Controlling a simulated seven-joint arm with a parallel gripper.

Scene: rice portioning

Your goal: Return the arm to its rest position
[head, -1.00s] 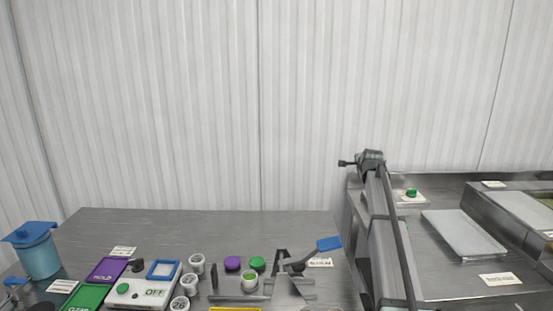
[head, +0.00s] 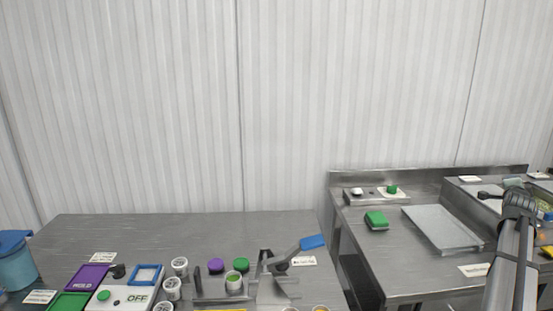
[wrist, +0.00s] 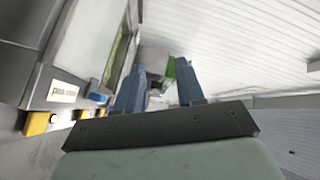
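My arm rises at the far right of the head view, over the right-hand steel counter. In the wrist view my gripper (wrist: 158,78) shows two blue-grey fingers standing apart with nothing held between them. A green and white shape lies beyond the gap, too blurred to name. The fingers cannot be made out clearly in the head view.
The right counter holds a pale tray (head: 443,228), a green block (head: 376,220) and a green button (head: 392,189). The left table (head: 140,235) carries a purple tray (head: 92,277), an OFF switch box (head: 125,297), small cups and a blue-handled device (head: 312,242).

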